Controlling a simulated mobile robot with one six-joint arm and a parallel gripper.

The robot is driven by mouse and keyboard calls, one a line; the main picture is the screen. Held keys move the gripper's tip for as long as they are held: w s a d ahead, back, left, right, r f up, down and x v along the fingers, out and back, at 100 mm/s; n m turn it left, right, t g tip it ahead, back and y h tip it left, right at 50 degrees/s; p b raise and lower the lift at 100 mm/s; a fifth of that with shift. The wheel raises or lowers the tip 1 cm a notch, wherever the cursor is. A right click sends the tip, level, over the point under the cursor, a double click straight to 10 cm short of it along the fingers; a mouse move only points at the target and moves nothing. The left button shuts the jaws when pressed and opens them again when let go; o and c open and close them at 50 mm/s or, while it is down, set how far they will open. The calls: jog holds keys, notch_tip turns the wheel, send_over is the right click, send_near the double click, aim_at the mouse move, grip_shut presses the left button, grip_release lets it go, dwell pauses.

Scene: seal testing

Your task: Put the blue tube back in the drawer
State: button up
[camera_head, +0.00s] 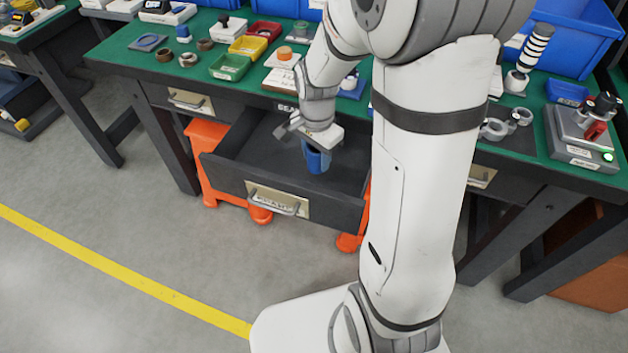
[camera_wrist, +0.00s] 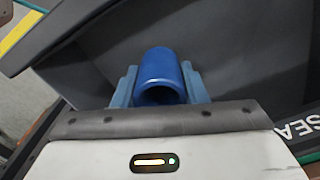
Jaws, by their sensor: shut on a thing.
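The blue tube (camera_head: 317,160) is short and hollow. My gripper (camera_head: 312,148) is shut on it, inside the open drawer (camera_head: 225,165) as seen from the head camera. In the wrist view the tube (camera_wrist: 160,75) sits between the two blue-grey fingers of my gripper (camera_wrist: 160,88), with its open end toward the camera. The dark drawer interior (camera_wrist: 235,50) lies behind it. I cannot tell whether the tube touches the drawer floor.
The green-topped workbench (camera_head: 130,62) above the drawer holds a green tray (camera_head: 230,67), a yellow tray (camera_head: 248,46), rings and blue bins (camera_head: 570,40). Orange supports (camera_head: 205,135) stand beneath the drawer. The floor in front is clear.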

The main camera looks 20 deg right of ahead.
notch_tip(320, 180, down, 7)
jog(key=shift+f+b, duration=0.15)
jog(key=shift+b, duration=0.6)
jog(key=shift+f, duration=0.2)
jog(key=o, duration=1)
jog(key=shift+w, duration=0.1)
